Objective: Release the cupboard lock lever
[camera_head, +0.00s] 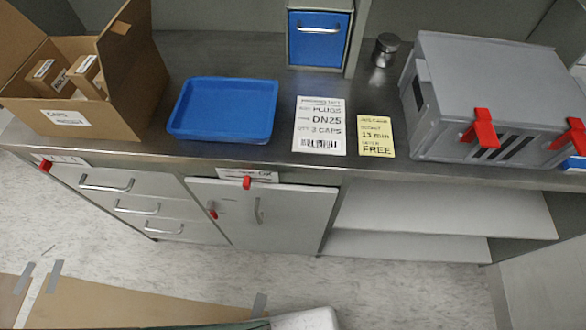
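The cupboard (285,224) is a grey door under the bench, between the drawers and the open shelves, and it looks shut. A small lever with a red end (213,214) sits at the left of its door. A grey vertical handle (258,211) stands to the right of that lever. Another red tab (247,183) is at the top edge of the door, below a white label. I cannot tell which red part is the lock lever. My gripper is not in view; only a pale part, probably mine, shows at the bottom edge.
On the steel bench are an open cardboard box (118,123), a blue tray (224,108), two paper notes, a metal jar (385,49) and a grey case (487,90) with red latches. Drawers (130,208) are at left. Cardboard (130,304) is taped to the floor.

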